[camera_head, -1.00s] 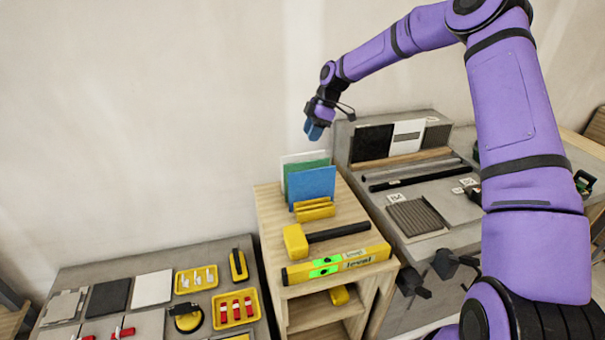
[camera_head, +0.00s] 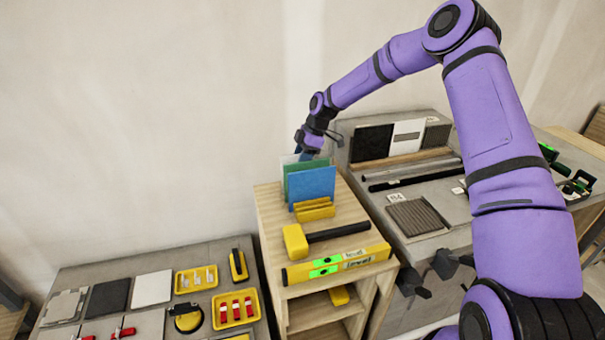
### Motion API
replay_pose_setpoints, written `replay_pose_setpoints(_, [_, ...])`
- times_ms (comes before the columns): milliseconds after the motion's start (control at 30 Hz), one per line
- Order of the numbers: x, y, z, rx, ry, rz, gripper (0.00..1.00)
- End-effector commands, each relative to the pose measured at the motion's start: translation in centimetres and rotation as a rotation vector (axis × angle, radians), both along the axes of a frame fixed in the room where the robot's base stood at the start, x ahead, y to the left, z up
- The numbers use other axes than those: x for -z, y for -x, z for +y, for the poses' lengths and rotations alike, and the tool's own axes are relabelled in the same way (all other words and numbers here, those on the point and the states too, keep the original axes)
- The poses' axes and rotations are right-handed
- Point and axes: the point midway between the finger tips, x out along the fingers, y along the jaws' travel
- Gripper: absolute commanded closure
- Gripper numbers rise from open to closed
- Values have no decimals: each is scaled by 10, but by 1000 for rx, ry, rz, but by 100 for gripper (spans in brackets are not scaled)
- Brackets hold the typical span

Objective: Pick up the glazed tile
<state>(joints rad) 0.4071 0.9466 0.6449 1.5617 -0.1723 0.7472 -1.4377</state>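Several flat tiles stand upright in a row at the back of the wooden shelf unit: a blue tile (camera_head: 312,186) in front, a green tile (camera_head: 291,176) behind it, and a pale one, mostly hidden, at the back. I cannot tell which of them is the glazed tile. My gripper (camera_head: 305,155) points down at the top edges of these tiles, at the back of the row. Its fingertips are small and partly hidden behind the tiles. I cannot tell whether they touch a tile or are open or shut.
A yellow holder (camera_head: 314,209), a yellow mallet (camera_head: 297,241) and a yellow level (camera_head: 336,263) lie in front of the tiles. The right bench holds dark and white panels (camera_head: 408,134) and a ribbed tile (camera_head: 418,216). The left bench holds flat tiles (camera_head: 152,288) and yellow trays (camera_head: 236,308).

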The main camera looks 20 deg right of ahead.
Motion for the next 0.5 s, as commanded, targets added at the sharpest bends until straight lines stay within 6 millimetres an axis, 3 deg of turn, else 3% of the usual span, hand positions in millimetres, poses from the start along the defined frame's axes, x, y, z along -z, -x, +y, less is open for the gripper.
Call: replay_pose_setpoints(500, [4,0,0,0,0,0,62])
